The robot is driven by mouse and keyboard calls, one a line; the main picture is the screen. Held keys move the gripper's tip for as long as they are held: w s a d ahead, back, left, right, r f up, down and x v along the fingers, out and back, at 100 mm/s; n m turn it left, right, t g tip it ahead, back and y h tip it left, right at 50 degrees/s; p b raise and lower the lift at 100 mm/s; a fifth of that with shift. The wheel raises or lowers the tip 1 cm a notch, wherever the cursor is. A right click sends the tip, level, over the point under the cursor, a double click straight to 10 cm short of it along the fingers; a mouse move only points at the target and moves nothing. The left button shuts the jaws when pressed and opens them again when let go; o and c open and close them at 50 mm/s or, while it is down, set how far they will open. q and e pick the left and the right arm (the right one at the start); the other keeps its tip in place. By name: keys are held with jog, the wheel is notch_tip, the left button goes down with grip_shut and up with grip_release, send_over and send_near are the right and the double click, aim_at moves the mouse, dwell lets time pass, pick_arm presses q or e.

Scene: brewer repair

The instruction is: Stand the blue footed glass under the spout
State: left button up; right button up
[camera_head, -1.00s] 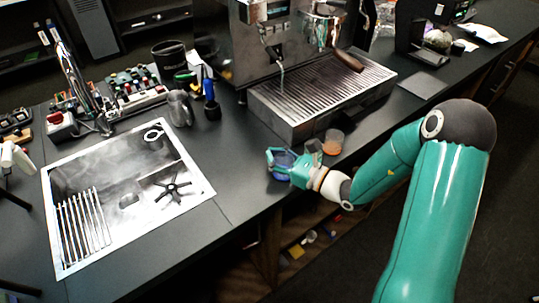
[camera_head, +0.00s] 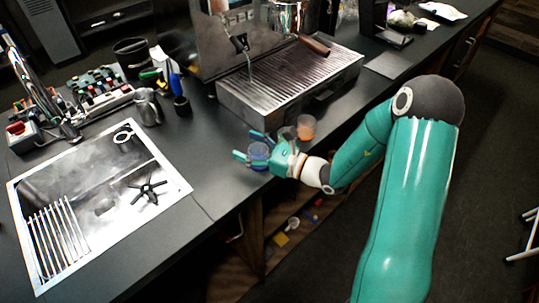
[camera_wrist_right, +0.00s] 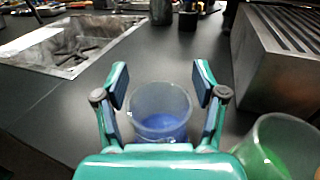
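The blue footed glass (camera_head: 259,153) stands upright on the dark counter, in front of the brewer. It shows in the right wrist view (camera_wrist_right: 160,115) between the fingers of my right gripper (camera_wrist_right: 160,82). Its foot is hidden. The right gripper (camera_head: 249,145) is open, with a finger on each side of the glass and visible gaps between the fingers and its wall. The spout (camera_head: 241,43) is on the brewer's front, above the slatted drip tray (camera_head: 290,84). My left gripper is not in view.
An orange glass (camera_head: 306,128) and a greenish clear glass (camera_wrist_right: 272,150) stand close beside the right gripper. The drip tray's metal side wall (camera_wrist_right: 275,70) rises nearby. A sink (camera_head: 95,195) lies to the left; the counter between is clear.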

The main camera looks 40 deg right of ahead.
aim_at(267, 154)
jog(key=b+v, duration=0.1)
jog(key=v, duration=0.8)
jog(key=shift+s+d+f+b, duration=0.1)
jog(key=shift+s+d+b, duration=0.15)
jog(key=shift+b, duration=0.1)
jog(key=shift+s+d, duration=0.2)
jog(key=shift+s, duration=0.5)
